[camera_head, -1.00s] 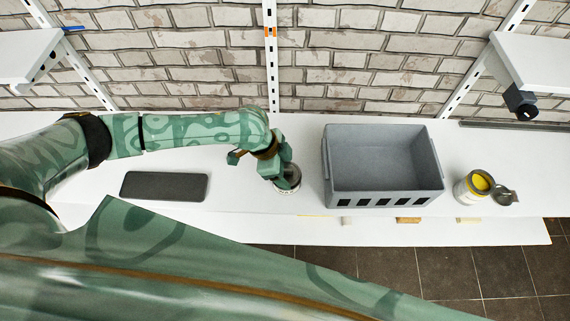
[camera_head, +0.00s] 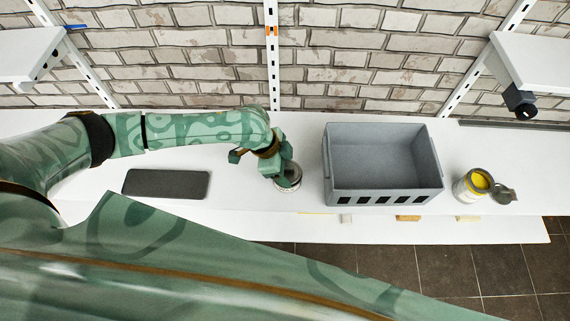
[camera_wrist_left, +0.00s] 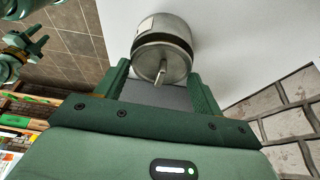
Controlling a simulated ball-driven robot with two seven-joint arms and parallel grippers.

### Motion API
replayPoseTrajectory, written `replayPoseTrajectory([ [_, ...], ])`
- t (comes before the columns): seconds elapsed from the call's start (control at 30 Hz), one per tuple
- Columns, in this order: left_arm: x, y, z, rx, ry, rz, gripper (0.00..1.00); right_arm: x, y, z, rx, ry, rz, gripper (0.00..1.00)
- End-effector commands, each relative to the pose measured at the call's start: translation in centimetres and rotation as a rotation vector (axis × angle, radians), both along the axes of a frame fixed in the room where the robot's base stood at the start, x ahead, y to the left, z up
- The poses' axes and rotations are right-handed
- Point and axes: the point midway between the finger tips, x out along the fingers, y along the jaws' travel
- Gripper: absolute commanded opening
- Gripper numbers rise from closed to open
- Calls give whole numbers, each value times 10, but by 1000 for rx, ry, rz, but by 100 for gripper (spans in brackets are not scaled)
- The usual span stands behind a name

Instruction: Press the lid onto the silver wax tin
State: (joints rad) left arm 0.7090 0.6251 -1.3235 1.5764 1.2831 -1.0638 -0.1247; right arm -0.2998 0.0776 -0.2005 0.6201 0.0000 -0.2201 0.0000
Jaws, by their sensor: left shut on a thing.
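The silver wax tin (camera_head: 289,184) stands on the white bench, left of the grey bin, partly hidden by my left gripper (camera_head: 279,170). In the left wrist view, the tin (camera_wrist_left: 160,23) has a pale label. Its silver lid (camera_wrist_left: 172,66), with a small key-like tab, is at the tin's near end, and a dark band runs between them. I cannot tell whether the lid is fully seated.
A grey bin (camera_head: 385,187) with dark slots stands close right of the tin. A yellow-filled can (camera_head: 470,188) with a grey lid (camera_head: 503,194) beside it is farther right. A dark flat mat (camera_head: 166,184) lies left. The brick wall rises behind the bench (camera_head: 240,205).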

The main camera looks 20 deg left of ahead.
Motion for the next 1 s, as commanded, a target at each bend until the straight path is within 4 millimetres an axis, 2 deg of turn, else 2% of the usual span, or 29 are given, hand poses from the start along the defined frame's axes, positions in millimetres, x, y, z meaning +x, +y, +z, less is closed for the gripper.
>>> replayPoseTrajectory([
  [1.0,0,0,0,0,0,0,46,1,-3,7,-4,-2,1,36],
])
